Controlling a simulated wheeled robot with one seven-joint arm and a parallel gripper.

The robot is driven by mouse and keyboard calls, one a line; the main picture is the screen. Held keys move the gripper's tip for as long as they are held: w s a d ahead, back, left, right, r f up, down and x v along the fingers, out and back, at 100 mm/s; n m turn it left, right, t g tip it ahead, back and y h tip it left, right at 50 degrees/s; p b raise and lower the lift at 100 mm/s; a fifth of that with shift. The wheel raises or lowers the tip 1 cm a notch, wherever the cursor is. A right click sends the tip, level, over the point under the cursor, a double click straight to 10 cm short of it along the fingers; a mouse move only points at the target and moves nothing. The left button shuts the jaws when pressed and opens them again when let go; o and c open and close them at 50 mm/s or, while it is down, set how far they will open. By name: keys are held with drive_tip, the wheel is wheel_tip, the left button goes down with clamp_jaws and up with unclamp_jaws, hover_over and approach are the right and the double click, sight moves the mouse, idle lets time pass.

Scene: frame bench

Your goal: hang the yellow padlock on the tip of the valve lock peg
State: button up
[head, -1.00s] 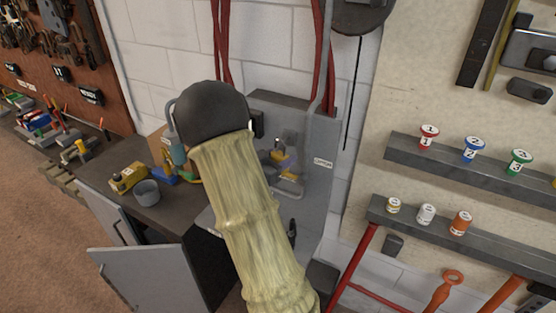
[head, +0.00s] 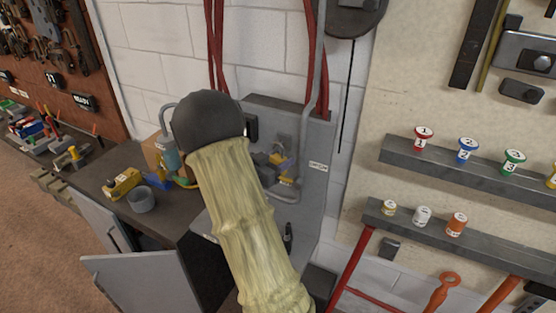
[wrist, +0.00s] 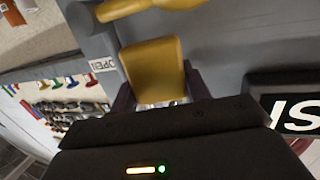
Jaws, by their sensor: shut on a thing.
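The yellow padlock (wrist: 153,68) is between the two dark fingers of my gripper (wrist: 158,92) in the wrist view. My gripper is shut on its body. A yellow bar, perhaps the valve handle (wrist: 140,9), lies beyond it, with a gap in the picture. In the head view, yellow parts (head: 281,161) show in front of the upright grey panel (head: 312,130), just right of my arm. I cannot tell there which is padlock and which is valve. My arm hides most of my gripper in that view. I cannot make out the lock peg or the padlock's shackle clearly.
The grey panel carries a small white label (head: 318,166) and a grey pipe (head: 302,150). Left of my arm, a dark bench top (head: 112,172) holds a grey cup (head: 141,199) and a yellow tool (head: 121,184). Shelves with coloured spools (head: 467,150) are on the right.

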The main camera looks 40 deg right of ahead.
drive_tip(key=shift+d+r, duration=0.1)
drive_tip(key=o, duration=1.3)
drive_tip(key=shift+c, duration=0.2)
drive_tip(key=shift+a, duration=0.3)
drive_tip(key=s+a+r+b, duration=0.1)
drive_tip(key=a+b, duration=0.4)
drive_tip(key=a, duration=1.1)
drive_tip(key=shift+s+a+r, duration=0.3)
drive_tip(key=shift+s+a, duration=0.1)
drive_tip(key=shift+s, duration=0.2)
